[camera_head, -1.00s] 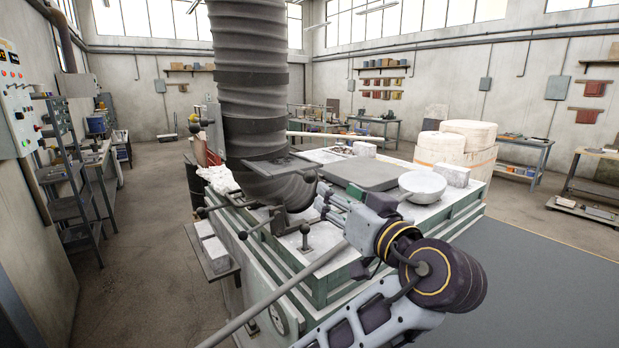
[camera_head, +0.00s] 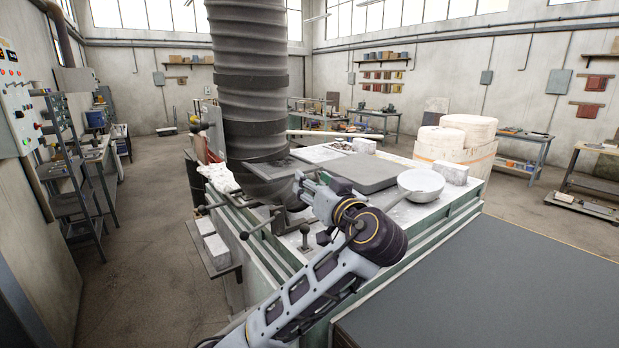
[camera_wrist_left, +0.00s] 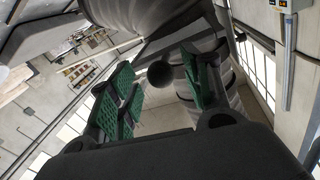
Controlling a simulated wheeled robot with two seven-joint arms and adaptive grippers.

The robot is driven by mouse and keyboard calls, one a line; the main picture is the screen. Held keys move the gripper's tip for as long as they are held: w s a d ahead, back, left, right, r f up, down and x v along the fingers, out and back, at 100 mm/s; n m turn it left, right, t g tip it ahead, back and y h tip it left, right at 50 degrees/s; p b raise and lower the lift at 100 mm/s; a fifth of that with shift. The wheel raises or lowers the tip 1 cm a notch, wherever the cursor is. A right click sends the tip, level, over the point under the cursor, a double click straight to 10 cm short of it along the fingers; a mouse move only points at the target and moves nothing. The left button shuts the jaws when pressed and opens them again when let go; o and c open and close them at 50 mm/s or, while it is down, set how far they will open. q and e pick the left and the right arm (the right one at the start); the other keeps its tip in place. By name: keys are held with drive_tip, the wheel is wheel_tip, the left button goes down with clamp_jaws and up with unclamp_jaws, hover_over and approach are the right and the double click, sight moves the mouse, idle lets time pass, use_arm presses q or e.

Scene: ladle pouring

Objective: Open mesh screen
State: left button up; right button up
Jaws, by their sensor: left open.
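My left gripper (camera_head: 303,184) is beside the lower end of the ribbed duct, above the near side of the furnace top. In the left wrist view its green-padded fingers (camera_wrist_left: 160,76) are spread, with a dark ball knob (camera_wrist_left: 159,73) showing between them. The knob appears apart from both pads. In the head view the gripper and arm partly cover the handles there. A ball-ended lever (camera_head: 259,226) and an upright knob (camera_head: 305,229) stand at the near left edge. I cannot make out a mesh screen for certain. My right gripper is not in view.
The ribbed duct (camera_head: 250,85) rises close behind the gripper. A dark slab (camera_head: 365,172) and a pale ladle bowl (camera_head: 421,182) lie on the furnace top to the right. The floor at left (camera_head: 150,230) is clear.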

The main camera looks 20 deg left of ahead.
use_arm(q)
drive_tip(key=shift+x, duration=1.15)
clamp_jaws()
